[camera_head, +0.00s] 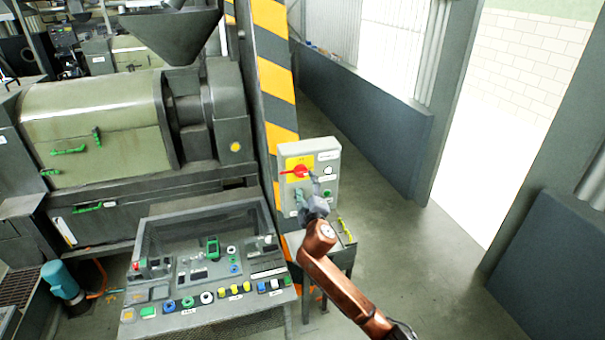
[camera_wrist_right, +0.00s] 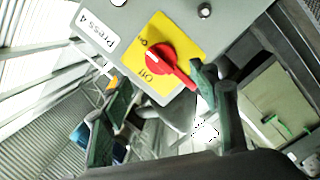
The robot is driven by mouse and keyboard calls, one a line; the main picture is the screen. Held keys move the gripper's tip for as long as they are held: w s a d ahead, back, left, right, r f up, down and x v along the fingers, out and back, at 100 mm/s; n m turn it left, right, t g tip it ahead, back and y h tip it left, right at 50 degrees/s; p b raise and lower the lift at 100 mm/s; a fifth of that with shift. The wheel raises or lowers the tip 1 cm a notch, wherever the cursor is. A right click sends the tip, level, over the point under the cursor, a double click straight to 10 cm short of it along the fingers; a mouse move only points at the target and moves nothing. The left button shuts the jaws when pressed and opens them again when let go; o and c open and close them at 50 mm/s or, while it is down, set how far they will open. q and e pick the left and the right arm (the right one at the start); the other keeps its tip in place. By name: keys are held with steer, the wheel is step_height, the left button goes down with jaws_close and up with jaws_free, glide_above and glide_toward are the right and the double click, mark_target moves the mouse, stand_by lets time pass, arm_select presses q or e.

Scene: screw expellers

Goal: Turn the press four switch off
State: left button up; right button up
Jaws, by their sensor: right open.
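The press four switch is a red rotary handle (camera_head: 295,172) on a yellow plate (camera_head: 292,163), on the front of a grey box (camera_head: 325,153). In the head view the handle lies roughly level. In the right wrist view the red handle (camera_wrist_right: 165,62) sits beside the "On" and "Off" marks, near a "Press 4" label (camera_wrist_right: 97,35). I cannot tell for sure which mark it points to. My right gripper (camera_head: 306,190) is open in front of the box; its green-tipped fingers (camera_wrist_right: 160,88) are apart. One finger is close to the handle's end; contact is unclear. My left gripper is out of view.
A control desk (camera_head: 140,322) with several coloured buttons stands left of the box. A large press (camera_head: 95,115) is behind it. A striped yellow-black column (camera_head: 275,80) rises behind the box. The floor (camera_head: 410,270) to the right is clear.

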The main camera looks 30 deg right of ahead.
mark_target(302, 175)
steer(key=x, duration=0.7)
steer(key=shift+w+f+p, duration=0.1)
steer(key=shift+f+p, duration=0.05)
steer(key=shift+p, duration=0.2)
steer(key=c, duration=1.2)
